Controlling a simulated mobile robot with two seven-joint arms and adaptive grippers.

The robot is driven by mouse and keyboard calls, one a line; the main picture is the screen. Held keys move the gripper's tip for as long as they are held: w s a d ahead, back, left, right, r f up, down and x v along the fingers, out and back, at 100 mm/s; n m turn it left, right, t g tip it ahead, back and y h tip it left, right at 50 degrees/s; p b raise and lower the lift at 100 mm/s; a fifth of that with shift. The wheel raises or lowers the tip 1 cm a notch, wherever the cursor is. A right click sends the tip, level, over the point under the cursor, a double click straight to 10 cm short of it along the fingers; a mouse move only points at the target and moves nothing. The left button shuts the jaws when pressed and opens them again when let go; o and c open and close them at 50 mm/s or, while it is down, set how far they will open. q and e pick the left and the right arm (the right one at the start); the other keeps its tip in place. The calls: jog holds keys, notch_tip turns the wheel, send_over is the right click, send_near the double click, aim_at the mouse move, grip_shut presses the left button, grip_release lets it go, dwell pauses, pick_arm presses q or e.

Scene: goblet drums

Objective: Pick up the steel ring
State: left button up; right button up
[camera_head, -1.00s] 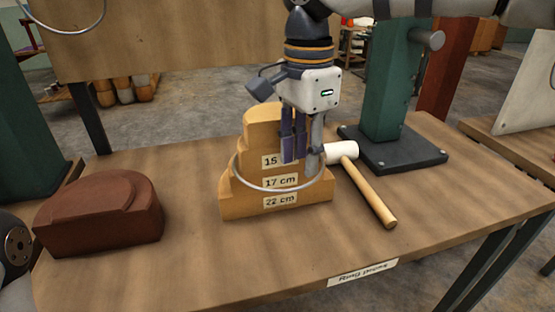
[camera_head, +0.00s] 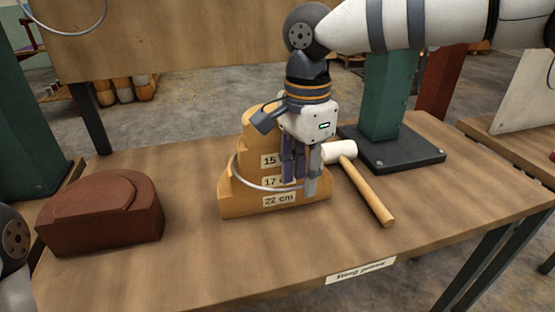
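The steel ring (camera_head: 250,184) is a thin, shiny hoop. It lies around the wooden stepped block (camera_head: 243,205), crossing its front between the 17 cm and 22 cm labels. My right gripper (camera_head: 300,187) points down at the right front of the block. Its fingers look apart, with the tips at the height of the ring's right side. The fingers hide that part of the ring, and I cannot tell whether they touch it. The back of the ring is hidden behind the block. My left gripper is not in view.
A mallet (camera_head: 367,190) lies just right of the block. A green post on a dark base plate (camera_head: 393,151) stands behind it. A reddish-brown block (camera_head: 100,215) sits at the left. The front middle of the bench (camera_head: 200,265) is clear.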

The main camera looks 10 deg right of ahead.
grip_shut()
dwell(0.3)
jog(key=shift+r, duration=0.3)
notch_tip(320, 180, up, 10)
